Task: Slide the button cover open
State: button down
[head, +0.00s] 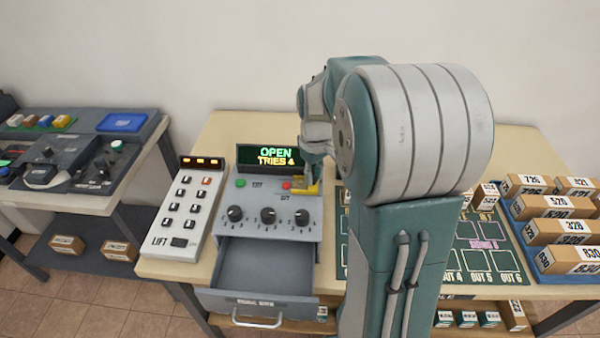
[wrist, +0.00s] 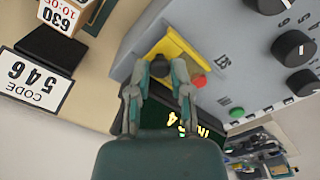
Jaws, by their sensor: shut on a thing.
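The yellow button cover (head: 311,189) is at the right of the grey control box's top, below the display. It also shows in the wrist view (wrist: 187,58) as a yellow bracket with a raised edge. My gripper (head: 309,180) is at the cover; in the wrist view its fingers (wrist: 160,66) are closed on a part of it. The fingers hide some of the cover. A red button (wrist: 198,81) shows uncovered beside the cover; it is also visible in the head view (head: 286,185).
The display (head: 270,157) reads "OPEN TRIES 4". A drawer (head: 262,270) stands pulled out below three knobs. A LIFT keypad (head: 186,208) is at left. Parcels (head: 560,208) stand at right. My arm hides the middle of the table.

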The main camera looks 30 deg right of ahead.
aim_at(316, 177)
jog(key=shift+s+d, duration=0.25)
jog(key=shift+d, duration=0.05)
jog(key=c, duration=0.5)
grip_release()
jog(key=shift+c, duration=0.2)
jog(key=shift+w, duration=0.1)
notch_tip(316, 177, up, 12)
jog(key=shift+f, duration=0.1)
